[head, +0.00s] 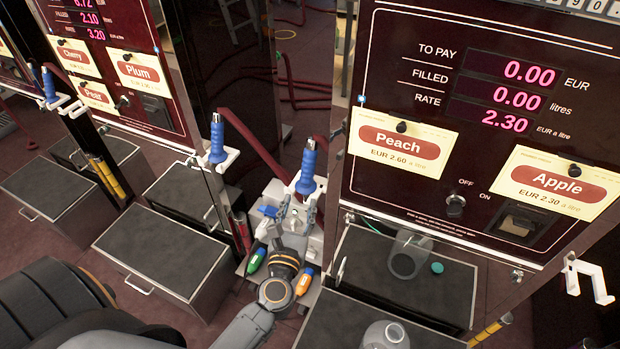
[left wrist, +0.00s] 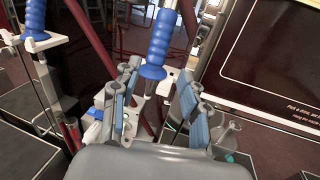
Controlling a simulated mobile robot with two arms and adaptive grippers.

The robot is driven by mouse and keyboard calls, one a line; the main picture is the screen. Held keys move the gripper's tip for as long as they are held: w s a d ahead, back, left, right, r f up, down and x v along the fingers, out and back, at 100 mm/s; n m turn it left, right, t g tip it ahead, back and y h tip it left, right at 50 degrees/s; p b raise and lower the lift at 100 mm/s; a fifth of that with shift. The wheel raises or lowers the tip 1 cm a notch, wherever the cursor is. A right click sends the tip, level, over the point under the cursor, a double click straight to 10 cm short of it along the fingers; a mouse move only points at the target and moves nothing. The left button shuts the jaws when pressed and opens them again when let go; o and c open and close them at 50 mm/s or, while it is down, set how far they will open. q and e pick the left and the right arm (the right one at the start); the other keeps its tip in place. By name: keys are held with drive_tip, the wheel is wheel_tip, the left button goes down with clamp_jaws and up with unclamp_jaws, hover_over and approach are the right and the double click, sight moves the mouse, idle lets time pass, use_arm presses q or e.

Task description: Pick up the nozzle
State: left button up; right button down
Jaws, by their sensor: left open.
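A nozzle with a blue ribbed handle (head: 307,170) hangs upright in a white holder at the left edge of the Peach and Apple pump. The same blue nozzle (left wrist: 160,45) shows in the left wrist view, straight ahead between the finger lines. My left gripper (head: 298,207) is open and just below the blue handle in the head view. In the left wrist view its two fingers (left wrist: 157,76) stand apart on either side of the nozzle's lower end. Whether they touch it I cannot tell. My right gripper is not in view.
A second blue nozzle (head: 217,140) hangs on the neighbouring pump to the left. A clear bottle (head: 405,258) and a green cap (head: 437,268) are on the black platform at right. Another clear bottle (head: 386,335) is nearer. Green and orange bottles (head: 303,281) flank my wrist.

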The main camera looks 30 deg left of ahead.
sight(307, 172)
use_arm(q)
drive_tip(key=p+x, duration=0.1)
drive_tip(key=x, duration=0.6)
drive_tip(key=shift+d+r, duration=0.1)
drive_tip(key=shift+r, duration=0.05)
drive_tip(key=shift+w+a, duration=0.2)
drive_tip(key=shift+w, duration=0.35)
drive_tip(key=shift+w+a, duration=0.1)
drive_tip(key=shift+w, duration=0.15)
drive_tip(key=p+x, duration=0.1)
drive_tip(key=x, duration=0.2)
drive_tip(key=shift+w+a, duration=0.1)
drive_tip(key=shift+w, duration=0.2)
drive_tip(key=shift+w+a, duration=0.15)
drive_tip(key=shift+w, duration=0.35)
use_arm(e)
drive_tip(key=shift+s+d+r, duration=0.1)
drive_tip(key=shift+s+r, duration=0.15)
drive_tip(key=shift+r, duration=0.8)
